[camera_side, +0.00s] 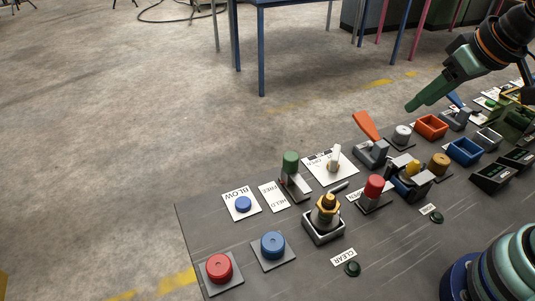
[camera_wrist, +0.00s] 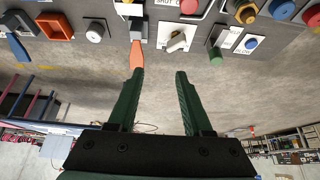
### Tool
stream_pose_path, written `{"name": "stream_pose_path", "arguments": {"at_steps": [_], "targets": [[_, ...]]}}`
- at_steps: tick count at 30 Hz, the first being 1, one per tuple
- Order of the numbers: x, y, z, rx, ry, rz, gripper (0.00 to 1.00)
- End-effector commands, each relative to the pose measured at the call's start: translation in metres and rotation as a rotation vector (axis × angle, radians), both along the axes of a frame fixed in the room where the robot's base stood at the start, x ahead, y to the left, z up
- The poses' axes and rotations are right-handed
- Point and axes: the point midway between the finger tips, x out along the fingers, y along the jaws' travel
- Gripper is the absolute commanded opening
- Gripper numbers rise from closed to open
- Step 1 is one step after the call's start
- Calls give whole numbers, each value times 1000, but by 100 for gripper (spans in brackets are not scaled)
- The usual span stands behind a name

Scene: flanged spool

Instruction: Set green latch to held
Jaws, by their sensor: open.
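The green latch (camera_side: 291,163) has an upright green cylindrical grip on a dark slotted base near the far edge of the panel. A white label plate (camera_side: 272,198) reading FREE and HELD lies just left of it. In the wrist view the green grip (camera_wrist: 216,56) shows at the upper right, beyond the right finger's tip. I cannot tell which word the latch stands at. My gripper (camera_side: 410,107) is above the panel's far right side, well apart from the latch. In the wrist view my gripper (camera_wrist: 160,73) is open, with nothing between its green fingers.
An orange lever (camera_side: 367,127) stands up near my left finger in the wrist view (camera_wrist: 137,55). A white toggle (camera_side: 334,157) stands between it and the latch. Open floor lies beyond the panel.

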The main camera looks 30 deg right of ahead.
Motion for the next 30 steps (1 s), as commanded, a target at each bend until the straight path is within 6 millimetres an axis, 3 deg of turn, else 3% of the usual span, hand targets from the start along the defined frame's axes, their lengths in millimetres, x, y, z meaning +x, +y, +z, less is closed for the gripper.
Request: {"name": "stream_pose_path", "arguments": {"at_steps": [2, 4, 5, 11, 19, 26, 30], "targets": [[0, 0, 0, 0, 0, 0, 50], [0, 0, 0, 0, 1, 0, 73], [1, 1, 0, 0, 2, 1, 76], [18, 14, 7, 4, 58, 33, 76], [69, 55, 8, 2, 198, 110, 76], [110, 100, -12, -15, 319, 174, 76], [131, 130, -34, -32, 390, 210, 76]]}}
